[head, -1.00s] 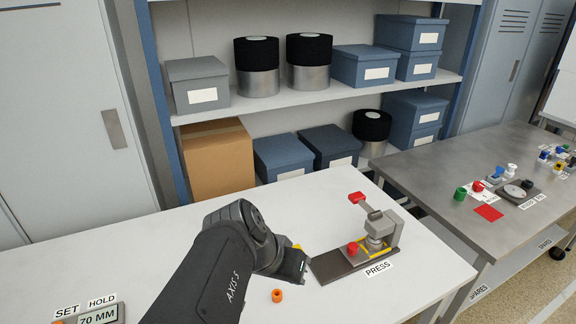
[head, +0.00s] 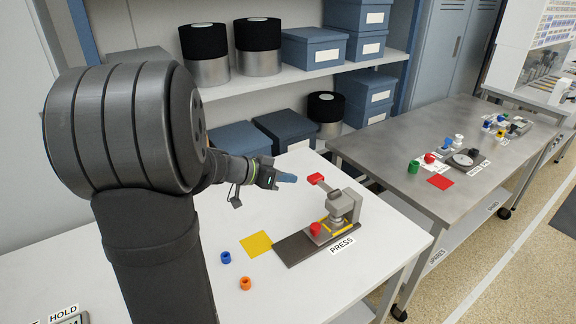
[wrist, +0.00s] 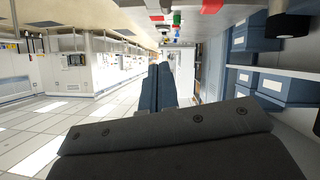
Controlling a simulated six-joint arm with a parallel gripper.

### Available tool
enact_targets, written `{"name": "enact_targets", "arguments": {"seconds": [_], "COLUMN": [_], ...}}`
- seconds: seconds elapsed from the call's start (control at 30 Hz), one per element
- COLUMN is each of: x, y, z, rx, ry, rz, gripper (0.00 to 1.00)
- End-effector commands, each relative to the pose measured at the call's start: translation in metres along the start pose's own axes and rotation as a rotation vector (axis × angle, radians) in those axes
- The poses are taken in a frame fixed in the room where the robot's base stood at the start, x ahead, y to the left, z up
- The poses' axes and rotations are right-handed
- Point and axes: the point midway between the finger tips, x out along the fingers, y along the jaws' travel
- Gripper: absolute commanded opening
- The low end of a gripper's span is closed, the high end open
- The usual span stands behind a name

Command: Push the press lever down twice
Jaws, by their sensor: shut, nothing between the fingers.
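The press (head: 338,212) stands on a dark base plate (head: 292,246) on the white table. Its lever has a red handle (head: 316,178) and is raised, with the handle up at the left of the press. A red knob (head: 315,229) sits lower on the same base. My gripper (head: 293,178) is shut, with its blue fingers together and empty. In the head view its tips are just left of the red handle, with a small gap between them. The wrist view shows the shut fingers (wrist: 160,85) pointing out across the room.
A yellow square (head: 257,244), a blue ring (head: 226,257) and an orange ring (head: 245,283) lie on the white table (head: 300,290) left of the press. Shelves with blue boxes (head: 312,48) stand behind. A grey table (head: 400,140) with small parts is at the right.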

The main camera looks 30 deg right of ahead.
Motion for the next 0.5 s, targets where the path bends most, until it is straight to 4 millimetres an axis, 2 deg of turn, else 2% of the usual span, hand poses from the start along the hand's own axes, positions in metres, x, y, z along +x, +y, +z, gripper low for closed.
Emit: {"name": "enact_targets", "arguments": {"seconds": [0.1, 0.3, 0.5], "x": [0.019, 0.044, 0.058], "y": [-0.028, -0.069, -0.094], "z": [-0.005, -0.01, -0.011], "rx": [0.056, 0.15, 0.207], "ry": [0.07, 0.175, 0.235], "rz": [0.001, -0.025, -0.053], "gripper": [0.0, 0.0, 0.0]}}
